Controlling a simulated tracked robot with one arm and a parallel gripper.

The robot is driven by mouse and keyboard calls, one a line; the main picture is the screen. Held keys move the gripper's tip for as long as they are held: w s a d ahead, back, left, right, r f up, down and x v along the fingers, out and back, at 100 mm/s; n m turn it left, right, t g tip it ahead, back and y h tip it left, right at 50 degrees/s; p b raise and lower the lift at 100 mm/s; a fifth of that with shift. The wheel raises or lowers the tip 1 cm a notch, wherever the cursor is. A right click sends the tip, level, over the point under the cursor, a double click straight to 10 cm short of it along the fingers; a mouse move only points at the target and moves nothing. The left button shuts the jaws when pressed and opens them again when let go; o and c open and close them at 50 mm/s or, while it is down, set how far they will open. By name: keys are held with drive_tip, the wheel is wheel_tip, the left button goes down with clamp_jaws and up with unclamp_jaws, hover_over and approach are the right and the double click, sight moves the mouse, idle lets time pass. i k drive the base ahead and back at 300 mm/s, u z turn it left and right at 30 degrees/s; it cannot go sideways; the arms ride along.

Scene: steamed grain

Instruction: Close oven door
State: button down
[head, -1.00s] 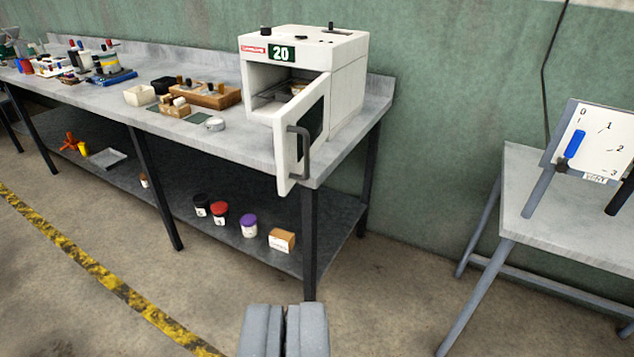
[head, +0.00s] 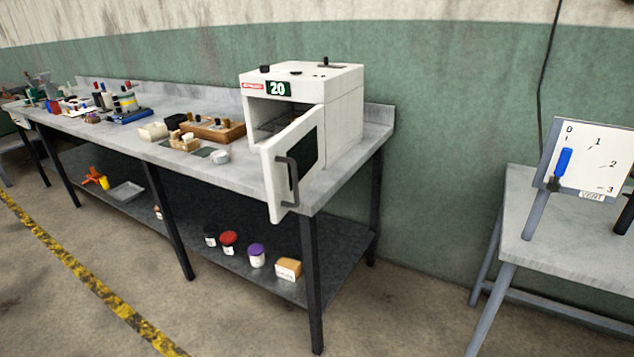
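The white oven (head: 336,112) stands on the right end of the long grey bench and carries a green label reading 20. Its door (head: 272,182) is open and swung out toward me past the bench's front edge. The door has a dark window and a dark grey handle (head: 290,182) on its outer face. Part of the oven's dark inside shows to the left of the door. My gripper is not in view.
The grey bench (head: 240,182) holds a wooden block tray (head: 213,130), a white bin (head: 153,132) and several tools. Jars stand on its lower shelf (head: 210,262). A grey table (head: 565,235) with a dial board (head: 590,160) stands at right. Floor before the bench is clear.

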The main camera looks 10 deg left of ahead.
sight(291, 160)
drive_tip(key=z, duration=0.05)
drive_tip(key=i, duration=1)
drive_tip(key=u, duration=0.05)
